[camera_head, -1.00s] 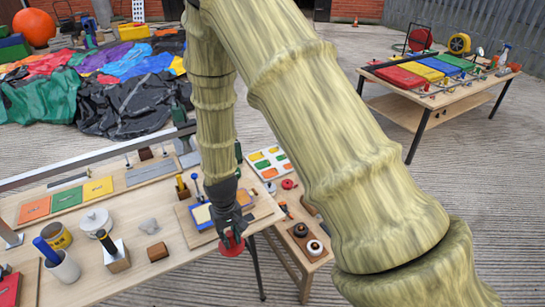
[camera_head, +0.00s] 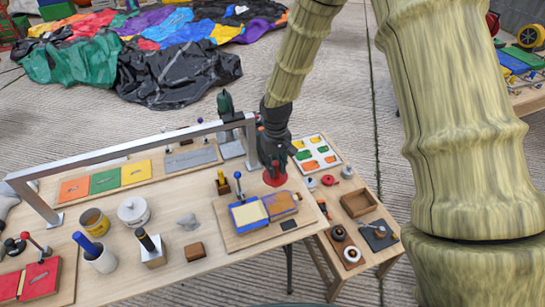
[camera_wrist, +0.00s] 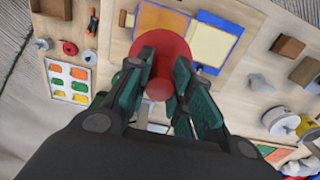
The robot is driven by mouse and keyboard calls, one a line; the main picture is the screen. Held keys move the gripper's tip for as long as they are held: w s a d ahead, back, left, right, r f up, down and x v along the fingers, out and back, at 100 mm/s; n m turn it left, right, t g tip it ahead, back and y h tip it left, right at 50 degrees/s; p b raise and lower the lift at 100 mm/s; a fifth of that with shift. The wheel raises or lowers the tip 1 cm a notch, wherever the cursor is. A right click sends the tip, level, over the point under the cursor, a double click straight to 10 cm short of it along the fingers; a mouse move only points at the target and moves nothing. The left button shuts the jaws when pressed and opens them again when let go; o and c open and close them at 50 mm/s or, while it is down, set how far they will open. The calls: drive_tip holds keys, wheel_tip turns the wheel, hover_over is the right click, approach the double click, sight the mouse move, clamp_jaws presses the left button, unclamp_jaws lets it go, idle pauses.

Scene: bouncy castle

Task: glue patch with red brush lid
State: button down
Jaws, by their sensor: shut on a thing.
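My gripper (camera_head: 272,160) is shut on a red round lid (camera_head: 275,175). In the wrist view the red lid (camera_wrist: 172,66) sits between my fingertips (camera_wrist: 160,72), and its underside and any brush are hidden. The lid is above the far edge of a wooden work board, close to a blue-edged piece. That piece has a cream panel (camera_head: 248,213) on the left and an orange-tan patch (camera_head: 282,203) on the right. The wrist view also shows the tan patch (camera_wrist: 160,28) and the cream panel (camera_wrist: 209,43). I cannot tell whether the lid touches anything.
A metal rail (camera_head: 130,148) spans the table behind the work board. Several pots, including a white lidded one (camera_head: 133,212), stand at left. A side table at right holds a patch tray (camera_head: 316,152) and an empty wooden box (camera_head: 358,204).

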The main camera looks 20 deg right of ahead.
sight(276, 176)
drive_tip(key=shift+s+f+b, duration=0.1)
drive_tip(key=shift+f+b, duration=0.6)
drive_tip(key=shift+f, duration=0.05)
wheel_tip(276, 176, down, 5)
drive_tip(key=b, duration=0.4)
drive_tip(key=shift+f, duration=0.2)
drive_tip(key=shift+f+b, duration=0.3)
drive_tip(key=shift+f, duration=0.3)
drive_tip(key=shift+a+r, duration=0.3)
drive_tip(key=shift+a, duration=0.1)
drive_tip(key=shift+a+f, duration=0.15)
drive_tip(key=shift+a, duration=0.2)
drive_tip(key=shift+a+b, duration=0.4)
drive_tip(key=shift+a, duration=0.75)
drive_tip(key=shift+a+f+b, duration=0.1)
drive_tip(key=shift+f+b, duration=0.25)
drive_tip(key=shift+b, duration=0.15)
drive_tip(key=shift+d+r+p, duration=0.2)
drive_tip(key=shift+d+p, duration=0.2)
drive_tip(key=shift+d, duration=0.25)
drive_tip(key=shift+d+r+p, duration=0.2)
drive_tip(key=shift+d+p, duration=0.15)
drive_tip(key=shift+d, duration=0.95)
wheel_tip(276, 176, up, 2)
drive_tip(key=shift+d+r+p, duration=0.15)
drive_tip(key=shift+r+p, duration=0.1)
drive_tip(key=shift+p, duration=0.7)
drive_tip(key=shift+r+p, duration=2.1)
drive_tip(key=shift+r, duration=0.65)
